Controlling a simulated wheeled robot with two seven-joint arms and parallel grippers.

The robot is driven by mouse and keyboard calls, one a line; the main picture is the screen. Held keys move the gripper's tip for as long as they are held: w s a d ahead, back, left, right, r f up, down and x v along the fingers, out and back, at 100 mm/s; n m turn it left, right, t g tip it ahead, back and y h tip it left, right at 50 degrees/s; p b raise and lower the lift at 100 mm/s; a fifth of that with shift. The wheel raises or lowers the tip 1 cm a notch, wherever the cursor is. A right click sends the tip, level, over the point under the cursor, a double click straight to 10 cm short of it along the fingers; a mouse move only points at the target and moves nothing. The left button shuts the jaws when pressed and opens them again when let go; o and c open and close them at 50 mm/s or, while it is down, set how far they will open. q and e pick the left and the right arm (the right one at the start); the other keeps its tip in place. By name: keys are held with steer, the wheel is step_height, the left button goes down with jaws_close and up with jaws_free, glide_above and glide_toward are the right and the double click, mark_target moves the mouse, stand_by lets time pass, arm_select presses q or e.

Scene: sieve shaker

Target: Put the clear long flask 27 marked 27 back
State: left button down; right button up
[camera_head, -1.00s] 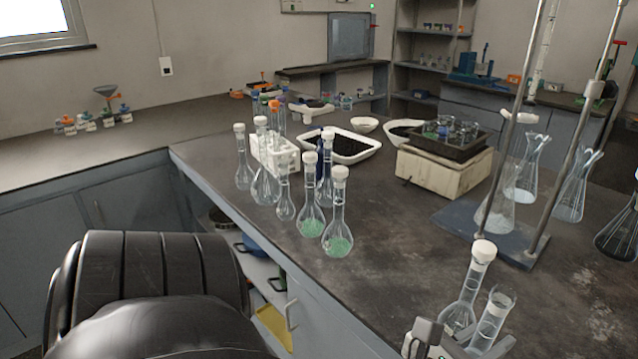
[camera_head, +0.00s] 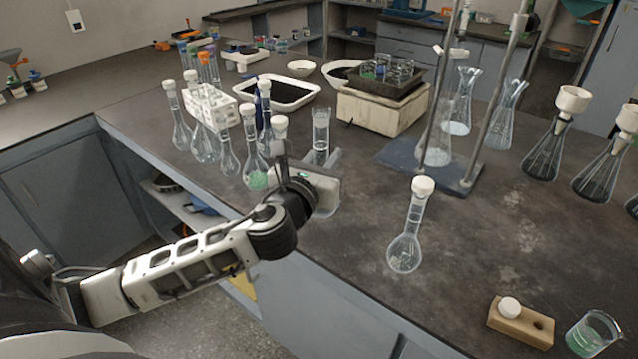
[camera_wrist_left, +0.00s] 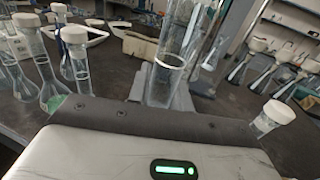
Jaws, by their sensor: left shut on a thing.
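My left gripper (camera_head: 322,172) is shut on a clear, tall, open-topped glass vessel (camera_head: 321,128), held upright over the bench behind the green-liquid flasks' right side. The vessel also shows in the left wrist view (camera_wrist_left: 168,75). Its lower part is partly hidden by the gripper, and I can read no number on it. A clear long-necked flask with a white cap (camera_head: 405,248) stands alone on the bench to the right of my gripper. Similar capped flasks stand left of the gripper, one with green liquid (camera_head: 257,179). My right gripper is not in view.
A white tube rack (camera_head: 212,108) stands behind the left flasks. The shaker (camera_head: 383,105) is behind my gripper, with a metal stand (camera_head: 465,185) to its right. A wooden block (camera_head: 508,325) and a green-liquid beaker (camera_head: 592,335) are front right.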

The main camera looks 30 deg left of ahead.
arm_select(q)
steer(key=w+a+f+b, duration=0.1)
steer(key=w+a+f, duration=0.1)
steer(key=f, duration=0.3)
steer(key=w+a+f+b, duration=0.2)
steer(key=w+a+f, duration=0.1)
steer(key=w+f, duration=0.1)
steer(key=shift+w+f, duration=0.35)
steer(key=shift+f, duration=0.45)
steer(key=shift+f, duration=0.1)
steer(key=c, duration=1.3)
jaws_free()
